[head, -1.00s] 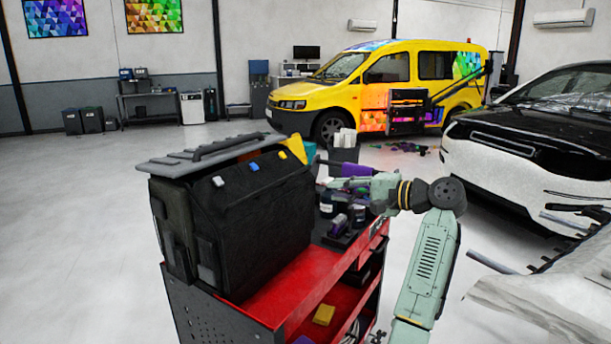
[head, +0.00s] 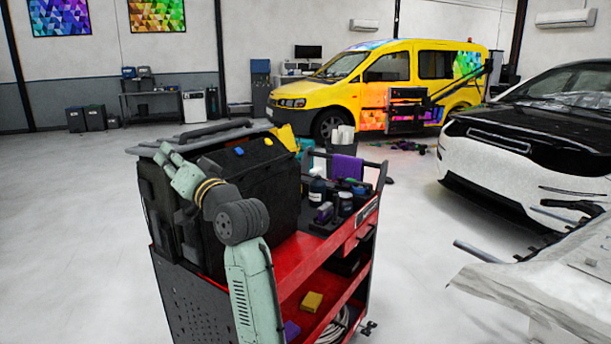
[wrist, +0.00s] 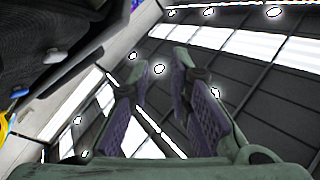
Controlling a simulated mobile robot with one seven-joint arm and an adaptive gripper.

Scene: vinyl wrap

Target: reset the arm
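My arm crosses in front of the black case (head: 262,185) on the red cart in the head view, with its far end near the case's left top edge. My gripper (wrist: 160,68) shows in the wrist view with its two purple-padded fingers apart. Nothing is between them, and they point up toward the ceiling.
The red cart (head: 300,262) carries the case, dark bottles (head: 317,190), a purple cloth (head: 347,168) and, lower, a yellow block (head: 312,301). A white-and-black car (head: 520,150) stands right; a yellow van (head: 375,85) stands behind. Floor at left is clear.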

